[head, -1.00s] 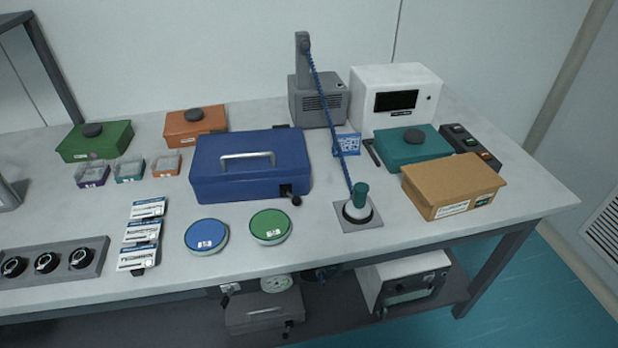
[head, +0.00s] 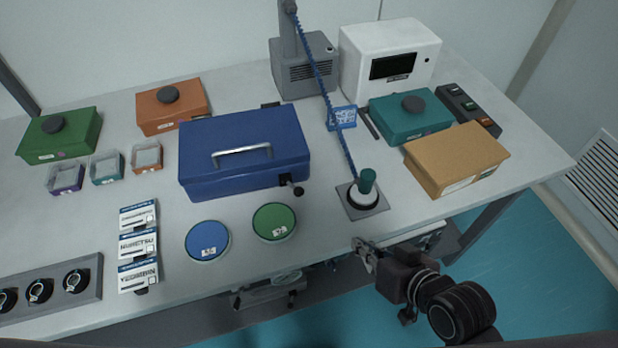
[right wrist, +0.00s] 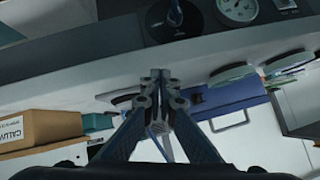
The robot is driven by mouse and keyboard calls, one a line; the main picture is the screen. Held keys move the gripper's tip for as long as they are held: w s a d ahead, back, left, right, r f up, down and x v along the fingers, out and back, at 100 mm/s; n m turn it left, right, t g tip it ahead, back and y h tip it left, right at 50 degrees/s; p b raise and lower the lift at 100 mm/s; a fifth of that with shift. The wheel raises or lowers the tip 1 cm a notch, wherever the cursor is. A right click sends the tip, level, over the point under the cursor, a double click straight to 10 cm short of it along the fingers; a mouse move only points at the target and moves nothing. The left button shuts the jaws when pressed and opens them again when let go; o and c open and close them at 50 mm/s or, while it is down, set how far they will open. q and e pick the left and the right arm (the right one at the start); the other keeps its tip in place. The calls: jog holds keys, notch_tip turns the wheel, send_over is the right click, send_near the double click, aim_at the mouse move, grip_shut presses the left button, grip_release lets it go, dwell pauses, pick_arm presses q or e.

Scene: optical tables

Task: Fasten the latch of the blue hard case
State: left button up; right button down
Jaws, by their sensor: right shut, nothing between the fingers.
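The blue hard case (head: 240,172) lies on the table with its lid down and a silver handle on top. Its dark latch (head: 290,182) with a round black knob sticks out at the front right corner. My right gripper (head: 362,248) is at the table's front edge, to the right of and nearer than the case, clearly apart from it. Its fingertips (right wrist: 158,78) meet in the right wrist view, with nothing between them. The case also shows in the right wrist view (right wrist: 232,105), tilted in the picture. My left gripper is not in view.
Blue (head: 207,241) and green (head: 274,222) round discs lie in front of the case. A green-topped knob on a plate (head: 375,207) stands to the right, with a blue coiled cord behind it. A cardboard box (head: 455,160) sits further right.

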aim_at(295, 188)
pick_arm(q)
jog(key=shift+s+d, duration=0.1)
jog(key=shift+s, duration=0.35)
pick_arm(e)
jog(key=w+a+r+m+t+y, duration=0.2)
jog(key=w+a+r+t+y, duration=0.1)
jog(key=r, duration=0.6)
jog(key=shift+w+t, duration=0.7)
jog(key=shift+w, duration=0.05)
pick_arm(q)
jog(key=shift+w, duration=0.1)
pick_arm(e)
jog(key=shift+a, duration=0.1)
